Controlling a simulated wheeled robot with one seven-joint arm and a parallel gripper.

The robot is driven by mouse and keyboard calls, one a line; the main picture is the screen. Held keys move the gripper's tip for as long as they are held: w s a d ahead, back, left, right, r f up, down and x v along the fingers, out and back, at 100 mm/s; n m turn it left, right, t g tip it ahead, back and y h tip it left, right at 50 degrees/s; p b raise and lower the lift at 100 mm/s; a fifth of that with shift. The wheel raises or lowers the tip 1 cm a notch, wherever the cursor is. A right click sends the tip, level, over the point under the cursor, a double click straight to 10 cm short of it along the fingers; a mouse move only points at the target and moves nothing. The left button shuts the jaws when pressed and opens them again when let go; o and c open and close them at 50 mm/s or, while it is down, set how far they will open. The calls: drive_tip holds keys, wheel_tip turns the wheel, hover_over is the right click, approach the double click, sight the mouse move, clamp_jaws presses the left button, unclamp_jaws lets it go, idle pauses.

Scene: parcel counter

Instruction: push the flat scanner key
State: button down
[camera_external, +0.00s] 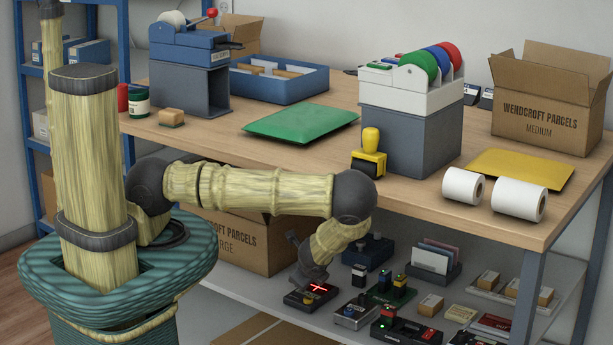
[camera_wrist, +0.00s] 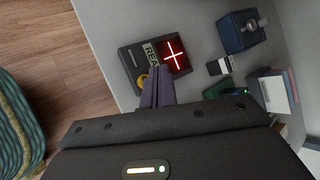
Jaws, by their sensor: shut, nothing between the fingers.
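A flat dark scanner unit (camera_external: 302,301) lies on the lower shelf, under my arm's end. Its screen (camera_wrist: 174,55) shows a lit red cross. Beside the screen is a pale label (camera_wrist: 151,54) reading "REA", the rest cut off by my fingers. A yellow round part (camera_wrist: 142,80) shows at the near edge of the unit, partly hidden by the fingers. A dark slot-like strip (camera_wrist: 131,57) lies on its left side. My gripper (camera_wrist: 155,72) is shut and empty, pointing down over the unit between the yellow part and the screen. I cannot tell whether the fingertips touch it.
Several other small devices stand right of the unit on the shelf, including a grey box (camera_external: 354,314) and a dark blue box (camera_wrist: 242,31). A card holder (camera_external: 433,261) is behind them. The wooden counter (camera_external: 235,150) overhangs the shelf. A carton (camera_external: 246,243) stands left.

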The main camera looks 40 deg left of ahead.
drive_tip(key=shift+r+p, duration=0.75)
drive_tip(key=shift+r, duration=0.45)
drive_tip(key=shift+f, duration=0.1)
